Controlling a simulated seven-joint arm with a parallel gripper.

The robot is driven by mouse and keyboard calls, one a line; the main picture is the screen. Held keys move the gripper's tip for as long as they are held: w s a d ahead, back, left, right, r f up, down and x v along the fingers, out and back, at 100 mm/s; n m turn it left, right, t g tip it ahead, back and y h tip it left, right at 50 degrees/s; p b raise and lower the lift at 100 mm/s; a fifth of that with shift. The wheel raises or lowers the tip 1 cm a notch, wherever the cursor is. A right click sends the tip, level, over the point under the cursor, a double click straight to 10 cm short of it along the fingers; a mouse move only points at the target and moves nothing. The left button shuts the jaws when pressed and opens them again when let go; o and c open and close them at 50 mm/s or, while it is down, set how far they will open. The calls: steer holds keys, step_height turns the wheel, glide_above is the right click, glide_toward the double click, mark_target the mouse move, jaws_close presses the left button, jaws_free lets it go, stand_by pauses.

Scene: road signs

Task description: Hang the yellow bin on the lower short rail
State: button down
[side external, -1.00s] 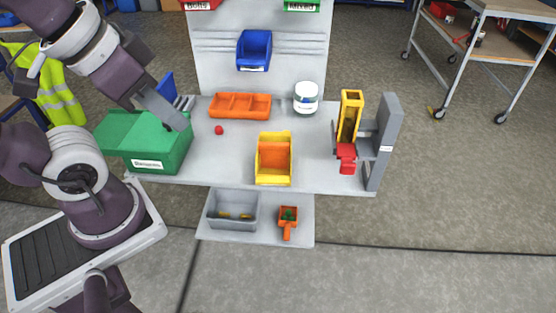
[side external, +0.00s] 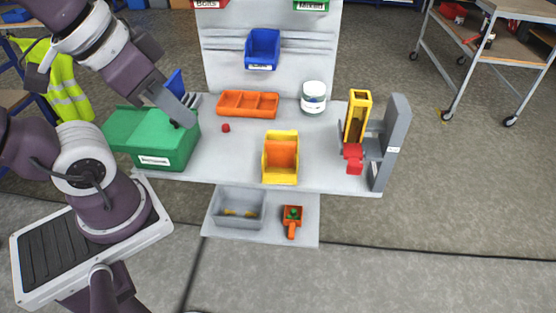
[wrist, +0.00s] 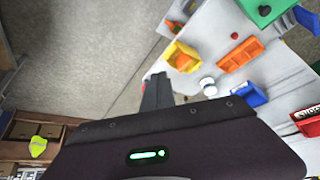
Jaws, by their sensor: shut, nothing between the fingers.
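The yellow bin (side external: 281,178) stands upright on the grey tabletop near its front edge, with an orange part inside it. It also shows in the wrist view (wrist: 182,57). The grey back panel carries horizontal rails (side external: 222,40); a blue bin (side external: 263,47) hangs at their level. I cannot tell which rail is the lower short one. My gripper (side external: 188,122) is above the green box at the left, well away from the yellow bin. In the wrist view its dark fingers (wrist: 157,90) are together and empty.
The green box (side external: 170,153) stands at the table's left. An orange tray (side external: 247,104) and a white jar (side external: 314,98) stand before the panel, a small red object (side external: 226,128) nearby. A yellow-and-red device (side external: 357,120) and grey stand (side external: 393,145) are at the right. Red and green bins hang higher.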

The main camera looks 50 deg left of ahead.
steer(key=c, duration=1.7)
jaws_free()
steer(key=shift+w+f+g, duration=0.1)
steer(key=shift+f+g, duration=0.05)
steer(key=shift+g, duration=0.15)
steer(key=shift+o, duration=0.9)
steer(key=w+f+g+y, duration=0.1)
steer(key=f+g, duration=0.1)
steer(key=w+f+m+g+y, duration=0.1)
steer(key=w+f+g+y, duration=0.1)
steer(key=shift+w+a+f+g, duration=0.15)
steer(key=shift+w+g, duration=0.05)
steer(key=shift+g, duration=0.2)
steer(key=w+d+f+m+t+y, duration=0.25)
steer(key=w+f+y, duration=0.2)
steer(key=f, duration=0.35)
steer(key=w+d+f+m+t+y, duration=0.1)
steer(key=w+d+f+y, duration=0.25)
steer(key=f+y, duration=0.3)
steer(key=s+d+f+m+t, duration=0.1)
steer(key=d+f+m+t, duration=0.1)
steer(key=f+t, duration=0.35)
steer(key=s+d+f+m+t, duration=0.1)
steer(key=d+f+m+t, duration=0.15)
steer(key=f, duration=0.55)
steer(key=x, duration=0.9)
steer(key=shift+n+h, duration=0.3)
